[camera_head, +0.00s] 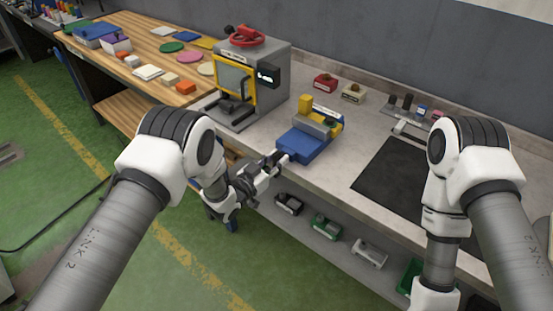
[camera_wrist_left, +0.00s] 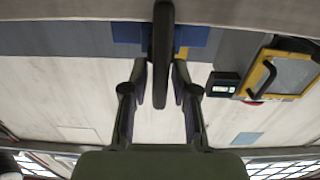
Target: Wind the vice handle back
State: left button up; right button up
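The vice, with a blue body (camera_head: 303,146) and a yellow block (camera_head: 305,104), stands at the front edge of the grey bench in the head view. My left gripper (camera_head: 275,163) is at the vice's front, just off the bench edge. In the left wrist view a dark bar, the vice handle (camera_wrist_left: 162,45), runs from the top edge down between the two fingers. The handle is hard to make out in the head view. My right gripper is out of view.
A grey machine (camera_head: 258,79) with a yellow-framed window and red top wheel stands left of the vice. A black mat (camera_head: 395,180) lies to the right. Small coloured blocks sit at the back. A lower shelf (camera_head: 325,255) holds several small items.

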pick_arm(q)
grip_shut()
jog(key=shift+s, duration=0.1)
